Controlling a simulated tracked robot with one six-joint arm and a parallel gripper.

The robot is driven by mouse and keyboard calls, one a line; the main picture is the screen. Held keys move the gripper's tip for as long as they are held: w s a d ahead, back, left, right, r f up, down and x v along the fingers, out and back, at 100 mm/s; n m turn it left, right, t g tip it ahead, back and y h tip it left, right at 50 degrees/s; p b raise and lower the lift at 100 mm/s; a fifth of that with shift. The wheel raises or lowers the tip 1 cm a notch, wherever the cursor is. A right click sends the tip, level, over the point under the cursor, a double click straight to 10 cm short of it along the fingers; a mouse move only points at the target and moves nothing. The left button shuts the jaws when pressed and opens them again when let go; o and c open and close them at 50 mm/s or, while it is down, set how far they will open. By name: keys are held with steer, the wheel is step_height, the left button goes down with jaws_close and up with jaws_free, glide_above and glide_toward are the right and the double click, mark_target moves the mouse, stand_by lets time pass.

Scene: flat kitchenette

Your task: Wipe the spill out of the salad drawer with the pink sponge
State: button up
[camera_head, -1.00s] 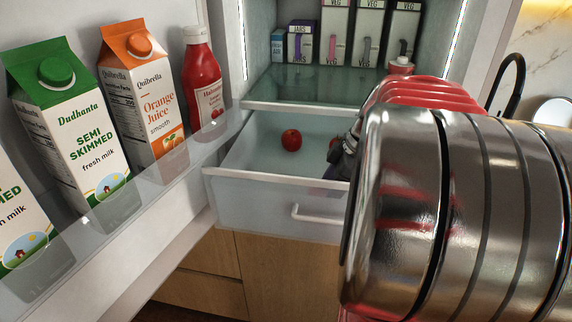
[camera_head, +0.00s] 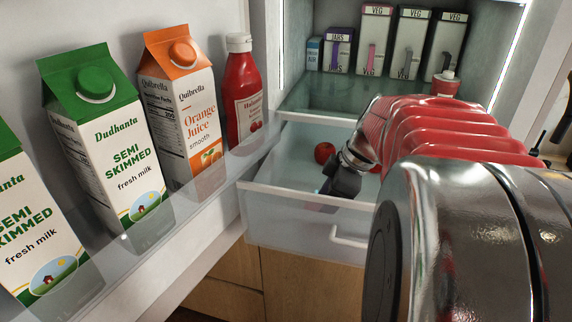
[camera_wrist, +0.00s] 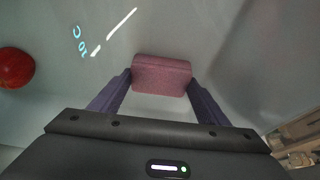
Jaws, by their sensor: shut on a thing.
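The salad drawer (camera_head: 290,218) is pulled out under the fridge's lowest shelf, with a translucent front and a pale handle. My gripper (camera_head: 326,198) reaches down inside it, its tips dimly seen behind the front wall. In the wrist view my gripper (camera_wrist: 160,80) is shut on the pink sponge (camera_wrist: 161,72), held between its two dark fingers over the pale drawer floor. I cannot tell whether the sponge touches the floor. I cannot make out a spill in either view; my arm hides the drawer's right part.
A red round fruit or vegetable (camera_head: 325,152) lies in the drawer, also at the wrist view's left edge (camera_wrist: 14,68). The open fridge door holds milk (camera_head: 105,150), orange juice (camera_head: 182,110) and a red bottle (camera_head: 244,95) to the left. Jars and boxes stand above.

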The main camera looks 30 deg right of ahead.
step_height(320, 180, up, 2)
steer(key=shift+s+r, duration=0.15)
steer(key=shift+d+r, duration=0.15)
steer(key=shift+r, duration=2.55)
